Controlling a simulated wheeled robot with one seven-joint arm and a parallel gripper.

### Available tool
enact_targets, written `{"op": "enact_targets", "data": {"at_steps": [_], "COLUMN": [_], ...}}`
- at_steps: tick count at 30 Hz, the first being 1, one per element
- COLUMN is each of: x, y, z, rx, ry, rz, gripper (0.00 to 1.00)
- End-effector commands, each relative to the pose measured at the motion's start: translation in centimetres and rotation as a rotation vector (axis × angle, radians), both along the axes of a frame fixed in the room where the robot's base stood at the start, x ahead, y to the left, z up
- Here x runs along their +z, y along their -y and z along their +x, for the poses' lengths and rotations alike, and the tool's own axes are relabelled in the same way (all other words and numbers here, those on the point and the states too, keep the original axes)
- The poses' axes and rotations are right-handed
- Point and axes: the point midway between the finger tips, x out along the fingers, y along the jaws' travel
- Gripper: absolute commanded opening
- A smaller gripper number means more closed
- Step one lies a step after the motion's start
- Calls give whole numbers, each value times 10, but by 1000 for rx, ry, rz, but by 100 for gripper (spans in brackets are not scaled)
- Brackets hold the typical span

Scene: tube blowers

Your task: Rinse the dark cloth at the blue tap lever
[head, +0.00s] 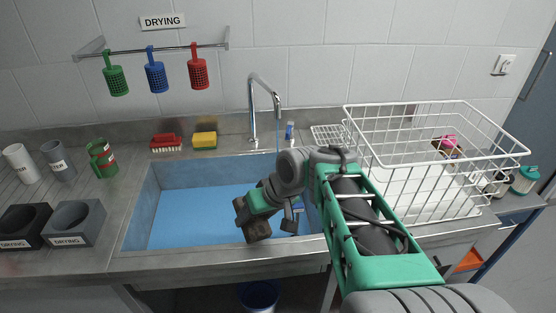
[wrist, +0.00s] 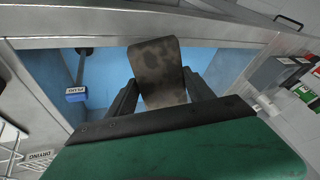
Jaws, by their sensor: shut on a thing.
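My gripper (head: 254,207) is shut on the dark cloth (head: 253,229), a brown-grey, stained piece, and holds it over the front of the blue-floored sink (head: 180,225). In the wrist view the cloth (wrist: 158,72) stands up between the two dark fingers. The tap (head: 253,105) rises behind the sink, with its spout to the right and behind the gripper. A thin pale-blue line like running water hangs below the spout; my arm hides its lower end. The blue tap lever (head: 289,131) stands right of the tap. The cloth is apart from the stream.
A white wire basket (head: 420,190) stands close on the right of my arm. A red brush (head: 166,142) and yellow sponge (head: 204,140) lie behind the sink. A blue plug tag (wrist: 76,92) shows in the wrist view.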

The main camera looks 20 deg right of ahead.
Motion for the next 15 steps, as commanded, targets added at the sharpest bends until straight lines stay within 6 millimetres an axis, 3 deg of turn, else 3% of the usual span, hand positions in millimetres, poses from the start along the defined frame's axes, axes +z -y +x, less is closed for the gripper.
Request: {"op": "enact_targets", "data": {"at_steps": [15], "x": [0], "y": [-12], "z": [-2], "rx": [1], "ry": [1], "rz": [0], "gripper": [22]}}
